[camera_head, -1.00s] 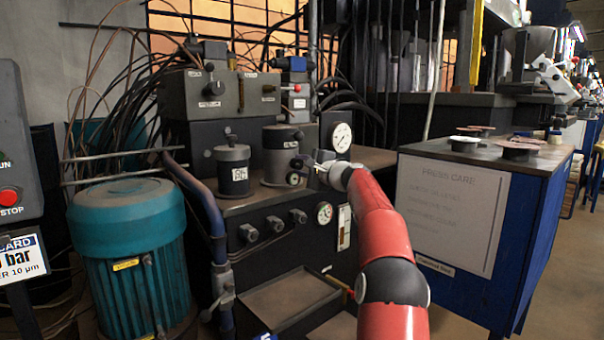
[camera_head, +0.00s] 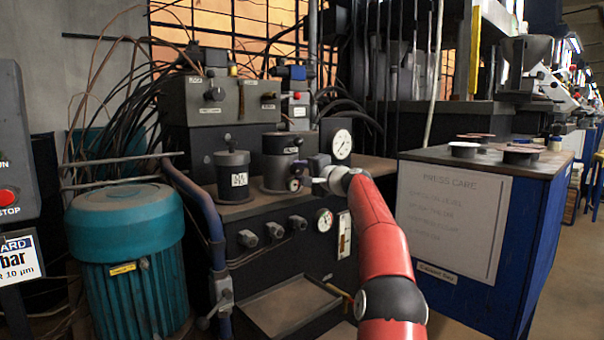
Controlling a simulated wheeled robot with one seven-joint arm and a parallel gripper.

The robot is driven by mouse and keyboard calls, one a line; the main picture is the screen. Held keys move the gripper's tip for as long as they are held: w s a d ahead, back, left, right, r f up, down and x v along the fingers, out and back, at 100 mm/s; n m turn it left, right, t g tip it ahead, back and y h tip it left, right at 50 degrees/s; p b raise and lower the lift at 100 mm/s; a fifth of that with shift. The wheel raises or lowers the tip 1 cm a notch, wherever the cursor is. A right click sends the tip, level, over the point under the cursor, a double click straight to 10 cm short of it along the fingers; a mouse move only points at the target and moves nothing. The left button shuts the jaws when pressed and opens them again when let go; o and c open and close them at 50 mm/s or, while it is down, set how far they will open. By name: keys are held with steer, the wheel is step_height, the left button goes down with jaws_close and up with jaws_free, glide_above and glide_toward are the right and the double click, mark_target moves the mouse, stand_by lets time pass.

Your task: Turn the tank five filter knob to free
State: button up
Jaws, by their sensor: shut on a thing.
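A dark cylindrical filter housing (camera_head: 279,160) stands on the black hydraulic tank (camera_head: 290,276). A small round knob (camera_head: 293,184) sits low on the housing's right side, with another small round part just above it. My gripper (camera_head: 301,175) comes in from the right at the end of my red arm. Its fingers are at the knob and shut on it, though they are small and partly hidden here. The knob's marking is too small to read.
A pressure gauge (camera_head: 341,144) stands close behind my gripper. A smaller canister (camera_head: 232,174) is left of the housing. Several valve handles (camera_head: 273,228) line the tank front. A blue cabinet (camera_head: 549,225) stands right, a teal motor (camera_head: 128,260) left.

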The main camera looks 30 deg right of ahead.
steer(key=shift+f, duration=0.1)
steer(key=o, duration=1)
steer(key=shift+c, duration=0.2)
steer(key=b+v, duration=0.3)
steer(key=v, duration=0.4)
steer(key=shift+s, duration=0.4)
